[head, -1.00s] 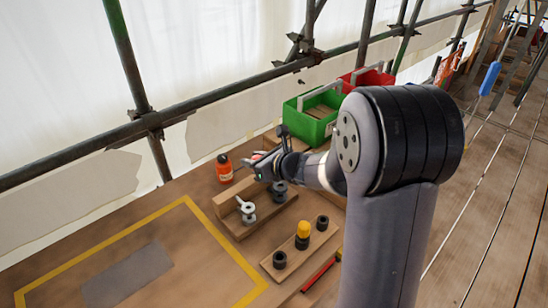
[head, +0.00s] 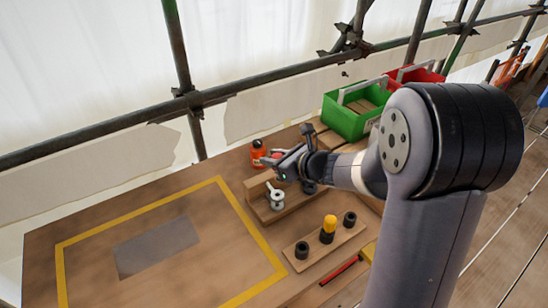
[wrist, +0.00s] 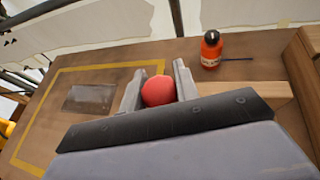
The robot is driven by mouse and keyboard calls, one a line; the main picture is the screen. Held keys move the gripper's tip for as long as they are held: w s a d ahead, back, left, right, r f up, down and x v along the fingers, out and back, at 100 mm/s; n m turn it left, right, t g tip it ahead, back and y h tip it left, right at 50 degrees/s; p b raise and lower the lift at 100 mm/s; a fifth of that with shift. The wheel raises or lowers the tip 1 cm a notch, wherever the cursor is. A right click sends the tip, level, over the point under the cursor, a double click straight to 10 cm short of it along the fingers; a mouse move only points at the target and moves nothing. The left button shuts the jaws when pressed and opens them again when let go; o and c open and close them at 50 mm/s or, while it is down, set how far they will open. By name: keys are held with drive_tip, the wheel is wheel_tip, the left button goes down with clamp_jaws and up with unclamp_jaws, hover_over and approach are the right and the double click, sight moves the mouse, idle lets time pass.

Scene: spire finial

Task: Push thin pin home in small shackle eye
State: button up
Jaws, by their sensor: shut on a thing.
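My gripper (wrist: 157,80) is shut on a red round-headed thing (wrist: 158,92), which shows between the two grey fingers in the wrist view. It may be the head of the thin pin; no shank is visible. In the head view my gripper (head: 272,162) is above the back of a wooden step block (head: 265,212), close to the orange bottle. A light metal fitting (head: 277,201) with a dark base stands on that block, in front of and below my gripper. A darker fitting (head: 309,187) stands beside it, partly under my wrist. I cannot tell which holds the small shackle eye.
An orange bottle (head: 257,154) with a black cap stands behind the block. A wooden strip (head: 314,250) holds dark rings and a yellow-topped piece (head: 329,226). Green (head: 352,118) and red (head: 410,75) bins stand at the back. The yellow-outlined area (head: 240,220) has free room.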

drive_tip(key=shift+f+b, duration=1.9)
drive_tip(key=shift+f, duration=0.35)
drive_tip(key=shift+f+b, duration=3.45)
drive_tip(key=shift+b, duration=0.45)
drive_tip(key=o, duration=1.1)
drive_tip(key=shift+c, duration=0.2)
drive_tip(key=shift+r, duration=0.1)
drive_tip(key=p+v, duration=0.1)
drive_tip(key=v, duration=0.9)
drive_tip(key=shift+s+d, duration=0.25)
drive_tip(key=shift+s, duration=0.05)
drive_tip(key=shift+r, duration=0.15)
